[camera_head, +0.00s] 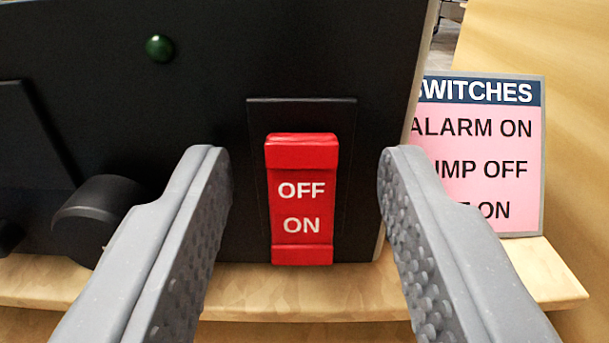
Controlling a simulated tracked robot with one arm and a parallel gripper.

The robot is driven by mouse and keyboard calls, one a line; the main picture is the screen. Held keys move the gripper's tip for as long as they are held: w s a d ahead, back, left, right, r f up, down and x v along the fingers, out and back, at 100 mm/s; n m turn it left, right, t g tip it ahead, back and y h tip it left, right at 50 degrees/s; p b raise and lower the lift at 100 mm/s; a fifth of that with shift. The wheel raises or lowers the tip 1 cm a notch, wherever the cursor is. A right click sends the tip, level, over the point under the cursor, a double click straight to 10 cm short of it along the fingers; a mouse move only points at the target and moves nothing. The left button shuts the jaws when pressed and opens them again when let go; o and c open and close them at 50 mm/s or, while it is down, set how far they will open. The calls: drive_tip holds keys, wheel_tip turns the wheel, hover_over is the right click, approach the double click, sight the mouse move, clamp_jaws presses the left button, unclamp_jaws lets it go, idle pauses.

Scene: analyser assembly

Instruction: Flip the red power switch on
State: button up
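The red power switch (302,207) is a rocker on the front of a black panel (300,40), with white lettering OFF above ON. Its upper end looks raised toward me, but I cannot tell its exact tilt. My gripper (302,170) is open, with one grey studded finger to the left of the switch and the other to the right. Nothing is between the fingers except the view of the switch, and neither finger appears to touch it.
A green round light (159,48) is at the panel's upper left. A black knob (98,218) sits left of the left finger. A pink SWITCHES sign (490,155) stands at right. A wooden ledge (300,292) runs below the panel.

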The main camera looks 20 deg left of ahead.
clamp_jaws()
drive_tip(key=shift+f, duration=0.1)
drive_tip(key=shift+f+t+b, duration=0.25)
drive_tip(key=shift+t+b, duration=0.1)
drive_tip(key=shift+t, duration=0.15)
drive_tip(key=shift+s+t+y, duration=0.1)
drive_tip(key=shift+t+y, duration=0.3)
drive_tip(key=shift+t, duration=0.3)
unclamp_jaws()
